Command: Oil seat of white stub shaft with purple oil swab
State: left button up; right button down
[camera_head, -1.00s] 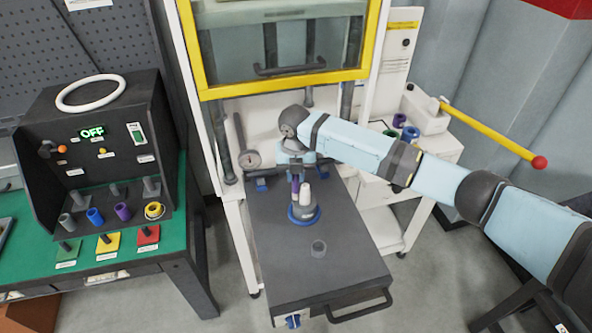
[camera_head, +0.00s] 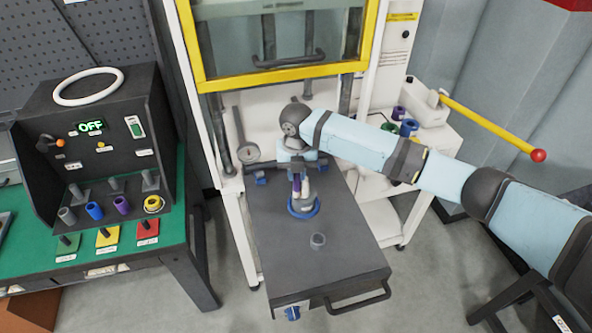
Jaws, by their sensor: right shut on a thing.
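The white stub shaft (camera_head: 307,189) stands upright on a blue ring base (camera_head: 304,213) on the dark sliding plate. My right gripper (camera_head: 297,176) points down right at the shaft, on its left side. It is shut on the purple oil swab (camera_head: 296,187), of which only a small purple part shows beside the shaft. I cannot tell whether the swab touches the shaft's seat. My left gripper is not in view.
The dark plate (camera_head: 345,262) has a small grey socket (camera_head: 317,240) in front of the shaft. A yellow-framed guard (camera_head: 285,78) stands behind. A side cart (camera_head: 440,145) holds coloured rings. A control box (camera_head: 100,150) reads OFF at left.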

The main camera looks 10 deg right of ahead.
jog(key=shift+s, duration=0.1)
jog(key=shift+s+d, duration=0.6)
jog(key=shift+d, duration=0.15)
jog(key=shift+d, duration=0.1)
jog(key=shift+d, duration=0.9)
jog(key=shift+w+d, duration=0.1)
jog(key=shift+w+d, duration=0.6)
jog(key=shift+w, duration=0.1)
